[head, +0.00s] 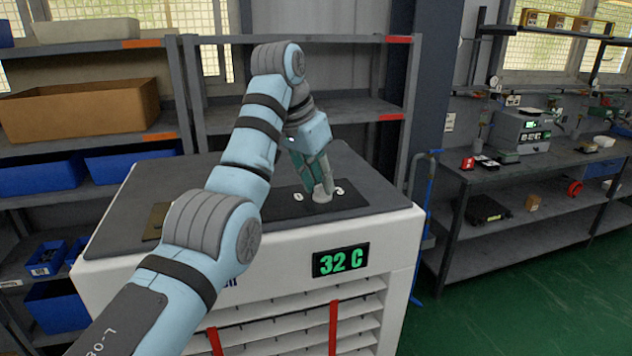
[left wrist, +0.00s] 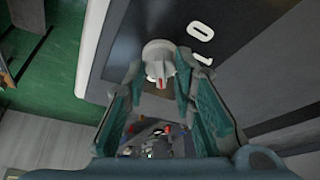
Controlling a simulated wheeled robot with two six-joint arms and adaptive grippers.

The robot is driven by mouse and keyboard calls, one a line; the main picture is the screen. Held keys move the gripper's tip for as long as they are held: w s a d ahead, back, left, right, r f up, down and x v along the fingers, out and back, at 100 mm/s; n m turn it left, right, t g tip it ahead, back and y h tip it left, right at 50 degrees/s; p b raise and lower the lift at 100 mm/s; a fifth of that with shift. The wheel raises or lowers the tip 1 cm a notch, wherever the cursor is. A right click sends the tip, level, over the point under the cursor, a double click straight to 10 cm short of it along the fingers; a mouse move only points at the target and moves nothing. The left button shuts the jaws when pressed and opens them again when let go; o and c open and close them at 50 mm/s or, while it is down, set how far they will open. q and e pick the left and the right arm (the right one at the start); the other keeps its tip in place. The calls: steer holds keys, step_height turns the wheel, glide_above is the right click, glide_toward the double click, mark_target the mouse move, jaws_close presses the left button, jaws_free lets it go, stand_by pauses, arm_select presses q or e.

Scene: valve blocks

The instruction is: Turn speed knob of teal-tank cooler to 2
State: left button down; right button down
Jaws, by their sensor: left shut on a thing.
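The cooler (head: 386,245) is a white cabinet with a dark grey top and a green "32 C" display (head: 340,260). A pale grey speed knob (head: 322,196) sits on a black panel near the top's front right edge, with white marks beside it. My left gripper (head: 318,184) points down from above and is shut on the knob. In the left wrist view the knob (left wrist: 158,49) is between the fingertips (left wrist: 160,68), with white digits 0 and 1 (left wrist: 201,31) beside it. I cannot read the pointer setting. No teal tank shows. My right gripper is not in view.
Shelves (head: 285,115) stand behind the cooler. A left rack holds a cardboard box (head: 80,115) and blue bins (head: 40,178). A workbench (head: 545,170) with instruments is at right. Green floor (head: 500,310) is open at front right. Red ribbons (head: 333,325) hang on the front grille.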

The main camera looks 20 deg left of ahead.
arm_select(q)
steer(key=n, duration=0.1)
steer(key=n+y+b, duration=0.1)
steer(key=shift+d+f+n, duration=0.15)
steer(key=shift+d+n, duration=0.05)
steer(key=shift+n, duration=0.1)
steer(key=shift+n+t+y+b, duration=0.3)
steer(key=shift+n, duration=0.5)
steer(key=shift+d+n, duration=0.1)
steer(key=shift+n, duration=0.4)
steer(key=n+p, duration=0.1)
steer(key=n+y, duration=0.1)
steer(key=shift+d+r+n+y+p, duration=0.1)
steer(key=shift+r+n+y+p, duration=0.2)
steer(key=shift+n+p, duration=0.1)
steer(key=n+y+p, duration=0.1)
steer(key=n+p, duration=0.2)
steer(key=shift+d+n, duration=0.1)
steer(key=shift+n, duration=0.2)
steer(key=shift+f+n+g+y+p, duration=0.15)
steer(key=shift+n+g+y+p, duration=0.3)
steer(key=shift+n, duration=0.55)
steer(key=shift+d+f+n+g+y, duration=0.1)
steer(key=shift+n+g+y, duration=0.15)
steer(key=shift+n, duration=0.45)
steer(key=shift+f, duration=0.1)
